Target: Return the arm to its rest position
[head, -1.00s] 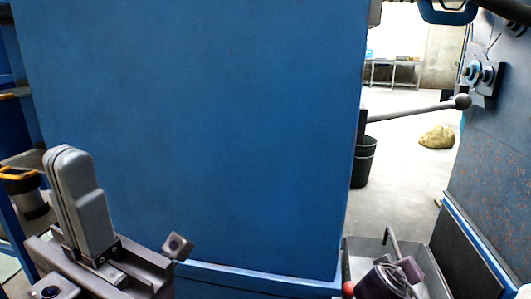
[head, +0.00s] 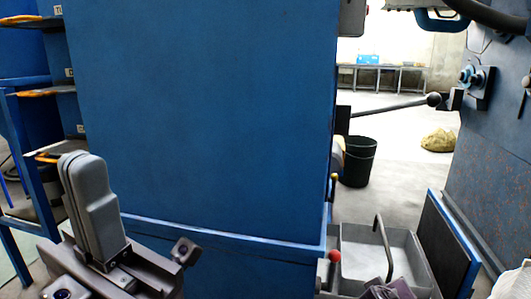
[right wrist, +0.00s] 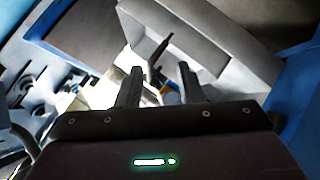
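My left gripper (head: 92,200) is at the lower left of the head view, in front of the blue panel. Its grey parts point up, and I cannot tell whether its fingers are apart. My right gripper shows only as a dark bit at the bottom edge of the head view, right of centre. In the right wrist view its two fingers (right wrist: 158,75) stand apart with nothing held between them. Beyond them are a pale grey tray-like surface (right wrist: 210,45) and a thin dark rod (right wrist: 158,50).
A large blue panel (head: 200,120) fills the centre. To its right are a ball-ended lever (head: 400,104), a black bin (head: 358,165), a grey tray (head: 350,240) and a red knob (head: 335,256). Blue shelving (head: 25,110) stands at left. Open floor (head: 400,185) shows beyond.

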